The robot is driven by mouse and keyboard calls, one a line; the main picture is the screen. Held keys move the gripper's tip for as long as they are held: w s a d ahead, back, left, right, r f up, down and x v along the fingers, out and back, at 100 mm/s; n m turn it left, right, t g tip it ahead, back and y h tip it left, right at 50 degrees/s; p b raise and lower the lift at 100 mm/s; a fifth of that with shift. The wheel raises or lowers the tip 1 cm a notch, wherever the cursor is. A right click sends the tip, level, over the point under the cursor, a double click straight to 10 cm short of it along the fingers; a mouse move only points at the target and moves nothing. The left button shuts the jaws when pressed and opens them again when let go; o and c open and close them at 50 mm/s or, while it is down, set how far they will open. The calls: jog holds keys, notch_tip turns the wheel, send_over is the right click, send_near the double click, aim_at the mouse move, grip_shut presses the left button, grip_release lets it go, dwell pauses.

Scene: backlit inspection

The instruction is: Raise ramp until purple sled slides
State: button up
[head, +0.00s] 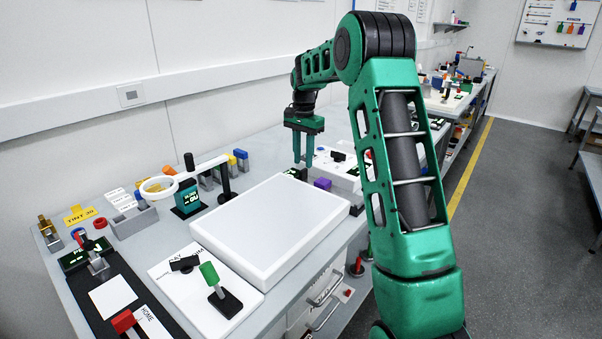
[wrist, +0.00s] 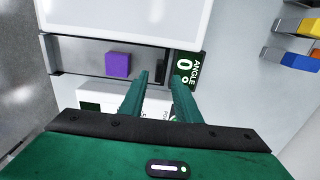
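The purple sled (head: 322,183) is a small block just behind the white light panel; in the wrist view the purple sled (wrist: 118,65) sits on a flat grey ramp (wrist: 85,58). A dark upright piece (wrist: 163,61) stands at the ramp's end beside the angle display (wrist: 187,66), which reads 0°. My gripper (head: 304,164) points down above that end in the head view.
The large white light panel (head: 270,226) fills the bench in front of the ramp. A ring magnifier (head: 159,188) on a stand is to the left. A white board with a green-handled lever (head: 211,275) is nearer. Yellow and blue blocks (wrist: 300,61) lie beyond the display.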

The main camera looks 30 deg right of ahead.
aim_at(303, 170)
jog(key=shift+f, duration=2.65)
jog(key=shift+c, duration=0.6)
jog(key=shift+r, duration=0.1)
grip_shut()
